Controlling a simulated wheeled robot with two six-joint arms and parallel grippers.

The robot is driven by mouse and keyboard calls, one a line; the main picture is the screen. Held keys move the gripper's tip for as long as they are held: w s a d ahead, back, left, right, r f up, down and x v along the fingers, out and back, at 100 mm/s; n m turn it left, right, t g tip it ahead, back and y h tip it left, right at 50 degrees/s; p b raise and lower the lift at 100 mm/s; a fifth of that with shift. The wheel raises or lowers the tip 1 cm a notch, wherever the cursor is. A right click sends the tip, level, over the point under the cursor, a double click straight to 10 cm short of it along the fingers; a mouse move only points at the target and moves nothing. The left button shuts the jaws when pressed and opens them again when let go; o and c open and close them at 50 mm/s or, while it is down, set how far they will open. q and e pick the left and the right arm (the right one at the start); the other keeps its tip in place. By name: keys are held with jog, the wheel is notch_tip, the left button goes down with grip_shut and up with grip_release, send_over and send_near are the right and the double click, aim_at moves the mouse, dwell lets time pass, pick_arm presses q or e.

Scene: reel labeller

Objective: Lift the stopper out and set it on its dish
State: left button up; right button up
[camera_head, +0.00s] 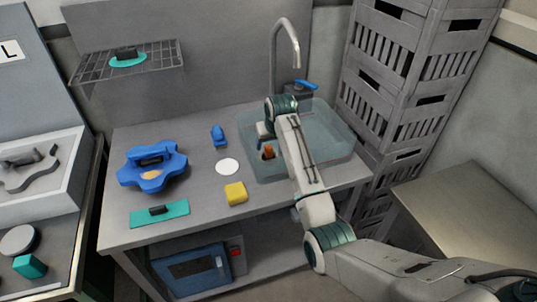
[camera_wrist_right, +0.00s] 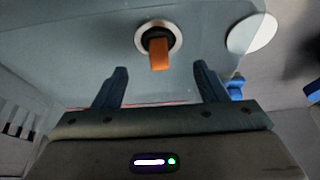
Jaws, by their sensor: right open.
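The stopper (camera_head: 268,153) has an orange grip and sits in the drain of the grey-blue sink basin (camera_head: 335,149). In the right wrist view the orange grip of the stopper (camera_wrist_right: 159,52) rises from a dark plug inside a pale drain ring (camera_wrist_right: 139,34). A flat white round dish (camera_head: 227,167) lies empty on the counter left of the sink; it also shows in the right wrist view (camera_wrist_right: 252,34). My right gripper (camera_wrist_right: 160,67) is open and empty, its blue fingers either side of the grip's line and apart from it. My left gripper is out of view.
A yellow block (camera_head: 236,193), a small blue object (camera_head: 218,136), a blue lobed piece (camera_head: 153,167) and a teal plate with a black handle (camera_head: 160,214) lie on the counter. The tap (camera_head: 286,45) stands behind the sink. Stacked grey crates (camera_head: 385,95) stand to the right.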

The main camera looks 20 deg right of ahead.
aim_at(269, 148)
jog(key=shift+x, duration=1.25)
jog(key=shift+w+f+p, duration=0.2)
jog(key=shift+w+p, duration=0.05)
jog(key=shift+p, duration=0.2)
jog(key=p+x, duration=0.1)
jog(key=x, duration=0.2)
jog(key=shift+w+d, duration=0.1)
jog(key=shift+w+f, duration=0.25)
jog(key=shift+f, duration=0.4)
jog(key=shift+c, duration=0.5)
jog(key=c, duration=1.1)
